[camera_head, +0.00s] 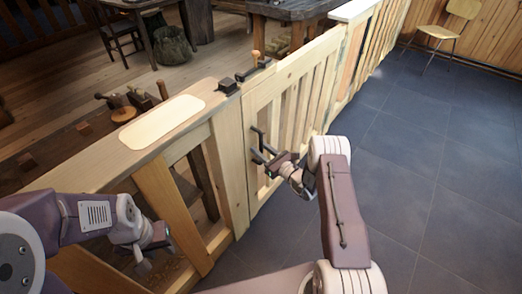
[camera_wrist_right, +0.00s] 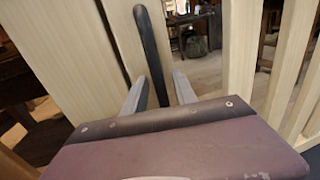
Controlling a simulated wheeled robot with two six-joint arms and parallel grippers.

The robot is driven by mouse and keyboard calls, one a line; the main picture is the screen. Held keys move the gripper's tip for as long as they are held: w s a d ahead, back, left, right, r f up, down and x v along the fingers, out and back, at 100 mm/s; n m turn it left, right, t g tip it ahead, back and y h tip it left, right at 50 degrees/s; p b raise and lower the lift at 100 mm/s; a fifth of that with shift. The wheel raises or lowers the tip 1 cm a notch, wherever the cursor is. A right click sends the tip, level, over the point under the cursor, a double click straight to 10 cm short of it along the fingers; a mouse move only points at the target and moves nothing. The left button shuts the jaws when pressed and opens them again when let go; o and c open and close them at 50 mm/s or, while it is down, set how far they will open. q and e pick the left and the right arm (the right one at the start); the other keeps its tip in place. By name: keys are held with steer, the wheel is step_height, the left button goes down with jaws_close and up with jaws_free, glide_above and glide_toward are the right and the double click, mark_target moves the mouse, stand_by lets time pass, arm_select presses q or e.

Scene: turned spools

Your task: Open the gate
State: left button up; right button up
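The pale slatted wooden gate (camera_head: 292,98) stands in line with the low fence and looks closed. A black bar handle (camera_head: 259,138) is on its near face, by the post. My right gripper (camera_head: 268,160) is at the handle. In the right wrist view, the handle (camera_wrist_right: 150,50) rises between my two grey fingers (camera_wrist_right: 160,88), which stand apart with a gap visible beside the bar. My left gripper (camera_head: 150,258) is low in front of the fence, its fingers apart and empty. Dark latch-like fittings (camera_head: 228,86) sit on top where the gate meets the post.
The fence (camera_head: 80,170) runs left of the gate, with a pale panel (camera_head: 162,120) and wooden spools (camera_head: 122,110) on or behind its top. A chair (camera_head: 442,32) stands far right by the wall. The blue tiled floor (camera_head: 430,150) right of the gate is clear.

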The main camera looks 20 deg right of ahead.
jaws_close()
stand_by(1.2)
